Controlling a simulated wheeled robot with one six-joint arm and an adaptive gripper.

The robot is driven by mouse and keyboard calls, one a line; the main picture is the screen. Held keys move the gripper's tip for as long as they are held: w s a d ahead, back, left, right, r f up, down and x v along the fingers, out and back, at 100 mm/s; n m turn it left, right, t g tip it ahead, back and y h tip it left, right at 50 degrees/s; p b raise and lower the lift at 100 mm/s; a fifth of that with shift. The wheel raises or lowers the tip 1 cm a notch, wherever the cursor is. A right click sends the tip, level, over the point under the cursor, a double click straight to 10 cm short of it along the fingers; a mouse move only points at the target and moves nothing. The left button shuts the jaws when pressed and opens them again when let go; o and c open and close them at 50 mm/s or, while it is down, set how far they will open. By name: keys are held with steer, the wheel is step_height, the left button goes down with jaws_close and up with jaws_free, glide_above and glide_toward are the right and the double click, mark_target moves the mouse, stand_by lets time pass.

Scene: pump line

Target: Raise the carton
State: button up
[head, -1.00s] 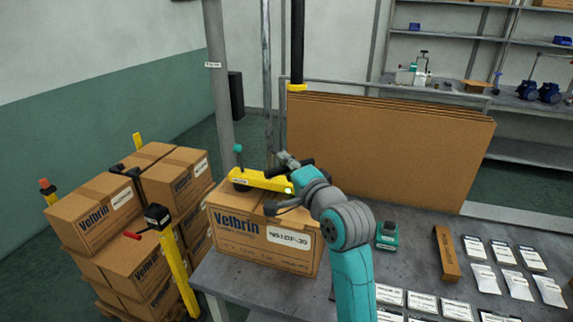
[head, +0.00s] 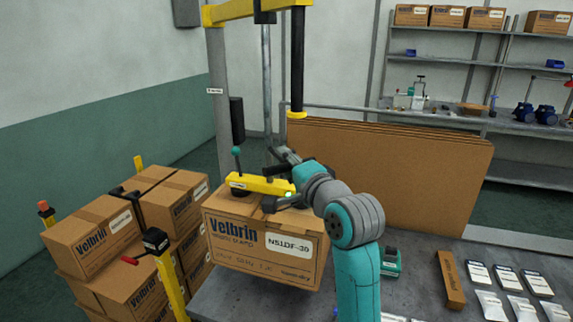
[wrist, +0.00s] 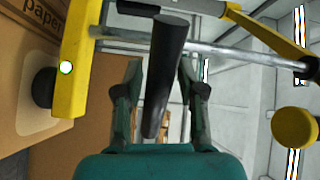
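The brown Velbrin carton (head: 262,247) hangs under a yellow lifter head (head: 262,185), slightly tilted, with a gap between it and the bench. The lifter has a green light lit. In the wrist view, a dark suction pad (wrist: 42,88) meets the carton (wrist: 22,70) beside the yellow beam (wrist: 72,70). My gripper (head: 287,160) is at the lifter's black handle. In the wrist view my gripper (wrist: 160,68) has its fingers on both sides of the black handle (wrist: 165,75); the contact on the left finger is not clear.
A stack of cartons (head: 95,235) stands left, with a yellow post (head: 172,285) in front. Brown boards (head: 400,170) stand behind the bench. A teal device (head: 390,262), a brown strip (head: 450,280) and several packets lie right. A grey column (head: 218,110) stands behind the carton.

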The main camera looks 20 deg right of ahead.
steer(key=shift+f, duration=0.1)
steer(key=s+d, duration=0.2)
steer(key=s, duration=0.9)
steer(key=shift+s, duration=0.4)
steer(key=shift+f, duration=0.1)
steer(key=s+f+n+h, duration=0.1)
steer(key=s+f+n, duration=0.1)
steer(key=s+f, duration=0.5)
steer(key=s+a+f+n+g+h, duration=0.1)
steer(key=s+f, duration=0.2)
steer(key=f, duration=0.9)
steer(key=s+f+n+h, duration=0.15)
steer(key=s+f, duration=0.25)
steer(key=f, duration=0.5)
steer(key=s+f+n, duration=0.2)
steer(key=s+n, duration=0.1)
steer(key=s, duration=0.6)
steer(key=s+a+f+n+g, duration=0.1)
steer(key=s+f+n, duration=0.1)
steer(key=s, duration=0.8)
steer(key=s+f+n+g, duration=0.1)
steer(key=s+n, duration=0.3)
steer(key=s, duration=0.5)
steer(key=shift+s+a+f+y, duration=0.15)
steer(key=shift+f+y, duration=0.2)
steer(key=shift+f, duration=0.5)
